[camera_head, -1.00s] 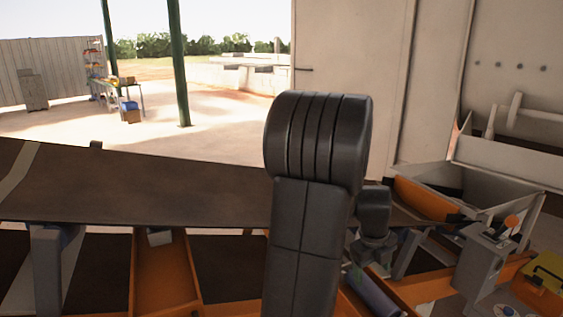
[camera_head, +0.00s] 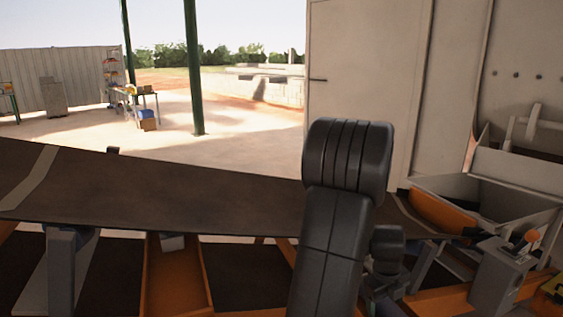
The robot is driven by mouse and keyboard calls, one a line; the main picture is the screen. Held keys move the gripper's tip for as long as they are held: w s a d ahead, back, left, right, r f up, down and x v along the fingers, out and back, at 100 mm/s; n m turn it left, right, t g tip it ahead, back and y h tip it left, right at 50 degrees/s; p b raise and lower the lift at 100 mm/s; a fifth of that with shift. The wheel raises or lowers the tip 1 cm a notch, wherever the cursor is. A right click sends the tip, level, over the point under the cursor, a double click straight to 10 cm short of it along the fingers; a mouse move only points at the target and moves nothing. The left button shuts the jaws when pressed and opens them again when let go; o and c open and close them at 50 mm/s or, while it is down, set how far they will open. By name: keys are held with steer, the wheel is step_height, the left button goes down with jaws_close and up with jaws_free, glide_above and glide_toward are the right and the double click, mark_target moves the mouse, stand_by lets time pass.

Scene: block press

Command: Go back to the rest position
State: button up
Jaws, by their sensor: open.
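My dark arm (camera_head: 340,215) rises in the lower middle, right of centre, with its thick rounded joint at the top. A smaller dark part of my arm (camera_head: 387,248) shows behind it on the right. My gripper's fingers cannot be made out; they are hidden behind the arm or out of the picture. No block is seen in my arm's visible parts.
A dark conveyor belt (camera_head: 200,193) crosses behind my arm on an orange frame (camera_head: 178,275). A grey hopper (camera_head: 490,205) and a control box with an orange-topped lever (camera_head: 500,275) stand right. A green post (camera_head: 193,70) and open floor (camera_head: 250,135) lie beyond.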

steer(key=shift+r+p, duration=0.6)
step_height(320, 180, up, 12)
steer(key=a, duration=0.2)
steer(key=f, duration=0.4)
steer(key=d+f+b, duration=0.1)
steer(key=f, duration=0.4)
steer(key=d+f, duration=0.1)
steer(key=f, duration=0.3)
steer(key=shift+f+b, duration=0.3)
steer(key=shift+f, duration=0.1)
steer(key=a+r+n+y, duration=0.1)
steer(key=a+r+n, duration=0.2)
steer(key=r+n, duration=0.4)
steer(key=s+a+r+n+t, duration=0.1)
steer(key=a+r+n, duration=0.2)
steer(key=r+n, duration=0.5)
steer(key=shift+s+a+r+y+p, duration=0.25)
steer(key=shift+r+y+p, duration=0.15)
steer(key=shift+r, duration=1.4)
